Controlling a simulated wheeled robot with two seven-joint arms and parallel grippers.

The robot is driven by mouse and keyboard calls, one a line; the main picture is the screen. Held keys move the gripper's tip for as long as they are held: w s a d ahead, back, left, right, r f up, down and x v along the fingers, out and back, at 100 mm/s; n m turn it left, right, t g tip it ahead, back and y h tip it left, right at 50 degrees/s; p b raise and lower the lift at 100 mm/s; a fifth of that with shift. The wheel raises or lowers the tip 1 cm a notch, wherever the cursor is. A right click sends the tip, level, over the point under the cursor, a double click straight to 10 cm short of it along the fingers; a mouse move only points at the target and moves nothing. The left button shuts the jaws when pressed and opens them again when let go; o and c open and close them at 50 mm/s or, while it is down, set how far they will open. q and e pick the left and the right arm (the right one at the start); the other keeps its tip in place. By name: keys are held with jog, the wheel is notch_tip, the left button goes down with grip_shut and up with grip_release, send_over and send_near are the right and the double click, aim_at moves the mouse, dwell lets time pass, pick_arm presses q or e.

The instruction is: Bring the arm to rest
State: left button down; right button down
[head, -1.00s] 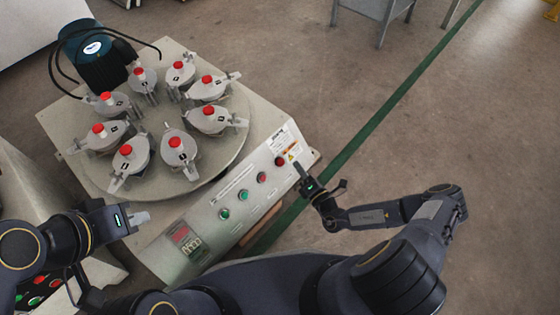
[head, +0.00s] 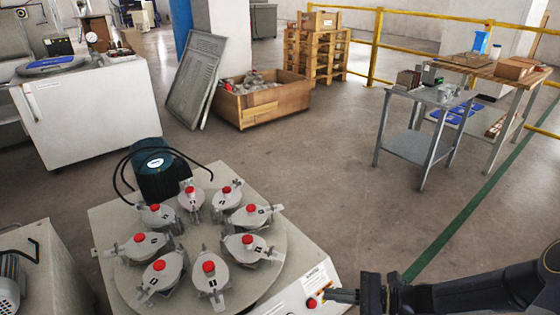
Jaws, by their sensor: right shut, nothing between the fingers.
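My right gripper (head: 341,296) comes in from the lower right in the head view. Its fingers are shut and empty, pointing left. The fingertips appear beside the red button (head: 311,303) on the sloped control panel (head: 287,303) of the tile-testing machine; I cannot tell whether they touch it. The machine's round turntable (head: 284,240) carries several grey clamped pots with red knobs (head: 208,267). A dark teal motor (head: 160,172) stands at its back left corner. My left gripper is out of view.
A white cabinet (head: 90,115) stands at the back left. A wooden crate (head: 262,108) and stacked pallets (head: 315,55) are at the back. A grey metal table (head: 410,143) and a wooden table (head: 500,75) stand at the right. The floor (head: 330,190) between is clear.

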jog(key=s+d+r+n+t+h, duration=0.1)
jog(key=s+d+r+n+h, duration=0.3)
jog(key=s+r+n+h, duration=0.4)
jog(key=s+d+r+n+t+h, duration=0.1)
jog(key=s+d+r+n+h, duration=0.25)
jog(key=s+r+n, duration=0.45)
notch_tip(320, 180, up, 31)
jog(key=s+n+p, duration=0.1)
jog(key=s+p, duration=0.1)
jog(key=p, duration=3.1)
jog(key=shift+s+p, duration=0.35)
jog(key=shift+s, duration=0.05)
jog(key=shift+a, duration=0.1)
